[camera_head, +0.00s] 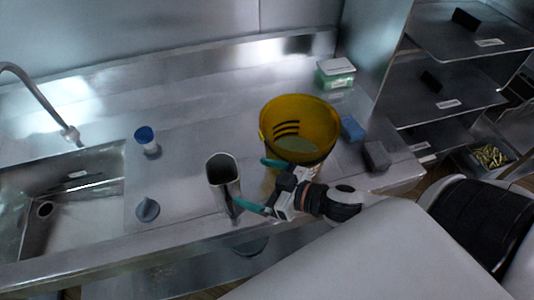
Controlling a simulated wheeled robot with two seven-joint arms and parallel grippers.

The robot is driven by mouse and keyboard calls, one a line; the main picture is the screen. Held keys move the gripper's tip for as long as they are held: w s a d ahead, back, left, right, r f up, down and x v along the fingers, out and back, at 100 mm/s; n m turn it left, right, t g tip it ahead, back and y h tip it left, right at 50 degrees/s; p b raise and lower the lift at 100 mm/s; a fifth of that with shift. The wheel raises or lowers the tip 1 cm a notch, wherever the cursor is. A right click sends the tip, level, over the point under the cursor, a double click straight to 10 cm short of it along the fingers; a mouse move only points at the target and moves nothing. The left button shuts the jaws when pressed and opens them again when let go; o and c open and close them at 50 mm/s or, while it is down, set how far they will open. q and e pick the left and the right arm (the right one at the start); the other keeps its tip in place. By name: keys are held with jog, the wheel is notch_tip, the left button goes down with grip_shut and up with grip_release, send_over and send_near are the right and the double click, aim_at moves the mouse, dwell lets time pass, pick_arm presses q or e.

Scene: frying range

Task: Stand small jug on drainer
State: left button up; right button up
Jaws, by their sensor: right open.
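A small metal jug (222,171), open at the top, stands upright on the steel counter near its front edge. My right gripper (257,185) comes in from the right with its two teal fingers spread apart. The near finger reaches close to the jug's lower right side; I cannot tell if it touches. The far finger is in front of the yellow bucket (300,122). No separate drainer rack stands out; flat steel counter (185,190) lies between the sink (75,205) and the jug. My left gripper is not in view.
A blue-topped container (147,141) and a grey knob-like object (147,210) stand right of the sink. A green-and-white box (336,73), a blue block (353,130) and a grey block (376,156) sit around the bucket. A faucet (45,105) arches over the sink. Shelves (455,85) stand at right.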

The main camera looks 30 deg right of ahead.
jog(key=shift+v, duration=1.15)
